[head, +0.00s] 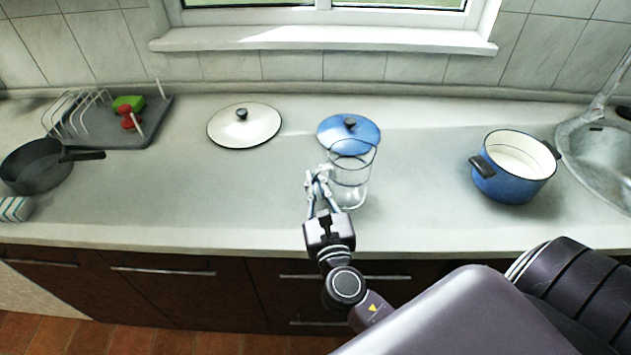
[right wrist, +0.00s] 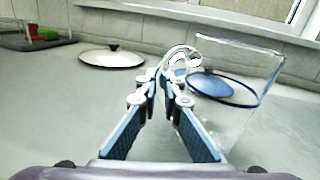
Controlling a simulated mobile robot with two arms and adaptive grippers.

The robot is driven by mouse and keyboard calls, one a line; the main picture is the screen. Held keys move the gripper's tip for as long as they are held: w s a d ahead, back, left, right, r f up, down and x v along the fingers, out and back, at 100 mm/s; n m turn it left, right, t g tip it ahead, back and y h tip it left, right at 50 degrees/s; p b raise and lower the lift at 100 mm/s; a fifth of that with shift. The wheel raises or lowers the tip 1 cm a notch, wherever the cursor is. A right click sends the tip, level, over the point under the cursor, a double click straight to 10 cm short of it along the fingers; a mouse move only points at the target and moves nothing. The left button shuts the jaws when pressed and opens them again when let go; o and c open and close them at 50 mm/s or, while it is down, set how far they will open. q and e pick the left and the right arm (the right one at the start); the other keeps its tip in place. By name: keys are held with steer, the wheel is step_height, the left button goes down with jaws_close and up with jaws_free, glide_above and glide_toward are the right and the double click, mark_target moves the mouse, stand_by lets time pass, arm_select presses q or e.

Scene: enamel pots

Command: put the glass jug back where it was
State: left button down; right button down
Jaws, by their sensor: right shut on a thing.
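The clear glass jug (head: 362,184) is upright over the middle of the counter, in front of the blue lid. It also shows in the right wrist view (right wrist: 240,110), where its handle (right wrist: 180,54) curves toward the gripper. My right gripper (head: 320,178) is at the jug's left side, shut on its handle; its fingers also show in the right wrist view (right wrist: 165,85). I cannot tell whether the jug's base touches the counter. My left gripper is not in view.
The blue lid (head: 337,127) lies just behind the jug and a white lid (head: 258,120) lies left of it. A blue pot (head: 512,185) stands right, beside the sink (head: 592,160). A dark pan (head: 35,165) and dish rack (head: 160,125) are left.

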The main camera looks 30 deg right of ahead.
steer(key=c, duration=2.5)
jaws_free()
steer(key=shift+f, duration=0.1)
steer(key=o, duration=0.4)
steer(key=shift+s+a, duration=0.1)
steer(key=shift+s, duration=0.05)
steer(key=b+v, duration=0.3)
steer(key=v, duration=0.7)
steer(key=shift+s, duration=0.25)
steer(key=shift+s+a+r, duration=0.25)
steer(key=shift+s, duration=0.35)
steer(key=shift+f, duration=0.1)
